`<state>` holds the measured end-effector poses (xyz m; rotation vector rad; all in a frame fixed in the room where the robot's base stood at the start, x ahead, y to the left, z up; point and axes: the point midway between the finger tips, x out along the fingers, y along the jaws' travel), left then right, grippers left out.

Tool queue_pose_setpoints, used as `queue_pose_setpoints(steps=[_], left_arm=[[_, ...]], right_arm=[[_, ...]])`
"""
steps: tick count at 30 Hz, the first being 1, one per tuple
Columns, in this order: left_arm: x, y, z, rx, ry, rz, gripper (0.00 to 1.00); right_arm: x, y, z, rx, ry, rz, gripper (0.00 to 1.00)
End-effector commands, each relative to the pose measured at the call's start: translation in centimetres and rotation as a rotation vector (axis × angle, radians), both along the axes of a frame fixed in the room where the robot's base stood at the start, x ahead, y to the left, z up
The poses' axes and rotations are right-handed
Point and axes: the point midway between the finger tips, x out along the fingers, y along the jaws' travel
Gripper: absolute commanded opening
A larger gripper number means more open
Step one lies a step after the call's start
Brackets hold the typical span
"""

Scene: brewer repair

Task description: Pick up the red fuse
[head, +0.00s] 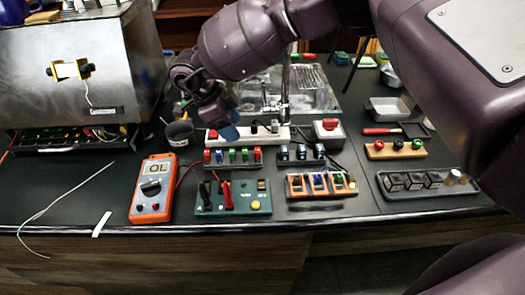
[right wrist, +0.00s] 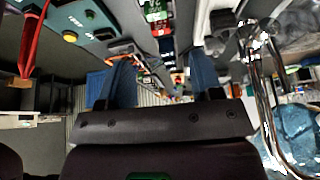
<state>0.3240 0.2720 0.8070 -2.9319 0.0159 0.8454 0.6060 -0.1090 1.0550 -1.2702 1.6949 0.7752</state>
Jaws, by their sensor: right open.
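A rack (head: 233,164) near the table's middle holds several small upright coloured pieces, blurred at this size. A red piece that looks like the red fuse (head: 207,156) stands at its left end. My right gripper (head: 229,126) reaches down from above and hangs behind the rack, apart from it. Its two blue fingers (right wrist: 150,82) are spread in the right wrist view, with nothing between them. My left gripper is not in view.
A multimeter (head: 152,188) reading OL and a green tester board (head: 234,198) with clips stand in front. A power strip (head: 248,133) and a metal brewer (head: 70,75) are behind and left. An orange block (head: 320,186) and a dark tray (head: 428,184) lie to the right.

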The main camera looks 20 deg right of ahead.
Motion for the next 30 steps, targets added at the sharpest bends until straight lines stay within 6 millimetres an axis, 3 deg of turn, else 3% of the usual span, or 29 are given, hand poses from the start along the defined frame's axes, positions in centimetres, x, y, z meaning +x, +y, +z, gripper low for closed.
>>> queue_pose_setpoints(steps=[7,16,30], left_arm=[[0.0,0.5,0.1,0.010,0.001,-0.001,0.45],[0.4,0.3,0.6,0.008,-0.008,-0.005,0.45],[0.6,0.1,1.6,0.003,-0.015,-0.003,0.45]], right_arm=[[-0.5,-1.1,0.0,-0.059,0.036,0.014,0.60],[-1.1,-3.0,-3.5,-0.057,0.036,0.013,0.60],[-1.2,-5.1,-7.1,-0.057,0.034,0.012,0.60]])
